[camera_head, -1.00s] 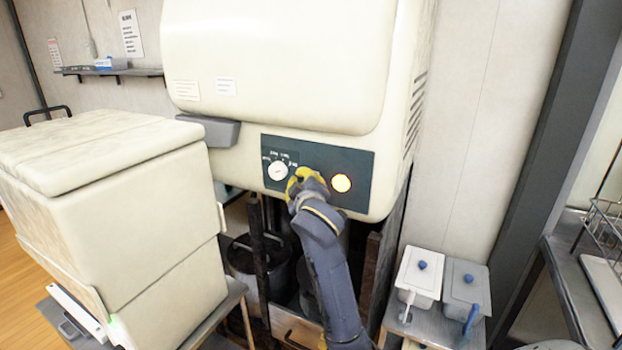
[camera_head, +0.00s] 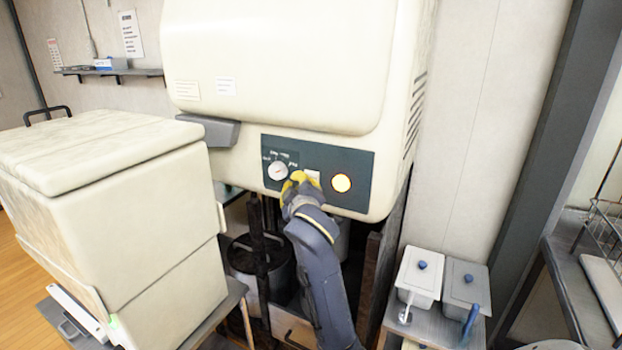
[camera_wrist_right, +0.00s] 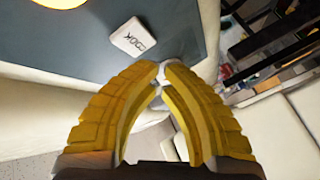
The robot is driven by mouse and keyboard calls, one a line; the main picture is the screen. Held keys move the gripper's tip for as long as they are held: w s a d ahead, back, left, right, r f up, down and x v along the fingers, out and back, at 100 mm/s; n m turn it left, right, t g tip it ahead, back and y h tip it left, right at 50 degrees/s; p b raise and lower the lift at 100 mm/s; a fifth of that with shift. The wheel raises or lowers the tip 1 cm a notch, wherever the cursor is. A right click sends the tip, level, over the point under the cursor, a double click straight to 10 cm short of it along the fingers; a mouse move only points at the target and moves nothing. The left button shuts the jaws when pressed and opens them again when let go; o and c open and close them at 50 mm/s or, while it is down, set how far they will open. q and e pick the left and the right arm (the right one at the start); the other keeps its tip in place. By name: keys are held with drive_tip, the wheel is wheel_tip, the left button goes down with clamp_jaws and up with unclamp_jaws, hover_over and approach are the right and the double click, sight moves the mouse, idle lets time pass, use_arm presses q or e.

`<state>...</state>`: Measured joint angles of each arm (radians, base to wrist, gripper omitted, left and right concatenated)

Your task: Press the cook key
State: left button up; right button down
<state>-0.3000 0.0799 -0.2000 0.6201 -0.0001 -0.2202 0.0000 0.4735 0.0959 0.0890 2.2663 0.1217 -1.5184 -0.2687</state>
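The white cook key (camera_head: 313,176), marked "COOK", sits on the dark control panel (camera_head: 357,163) of the cream machine, between the dial and the glowing round light. It shows clearly in the right wrist view (camera_wrist_right: 132,38), uncovered and apart from my fingers. My right gripper (camera_head: 298,178) is at the panel, just left of and below the key, close to the dial. In the right wrist view its yellow fingers (camera_wrist_right: 163,68) come together at the tips; a small pale thing shows behind them and I cannot tell what it is. My left gripper is not in view.
The white dial (camera_head: 277,171) is left of the key, the lit yellow light (camera_head: 341,183) right of it. A grey ledge (camera_head: 215,131) juts out left of the panel. A large cream box (camera_head: 150,220) stands at left. Lidded containers (camera_head: 421,273) stand at lower right.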

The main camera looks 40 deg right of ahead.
drive_tip(key=shift+s+a, duration=0.45)
drive_tip(key=shift+a, duration=0.45)
drive_tip(key=shift+s+a, duration=0.45)
drive_tip(key=shift+a, duration=0.4)
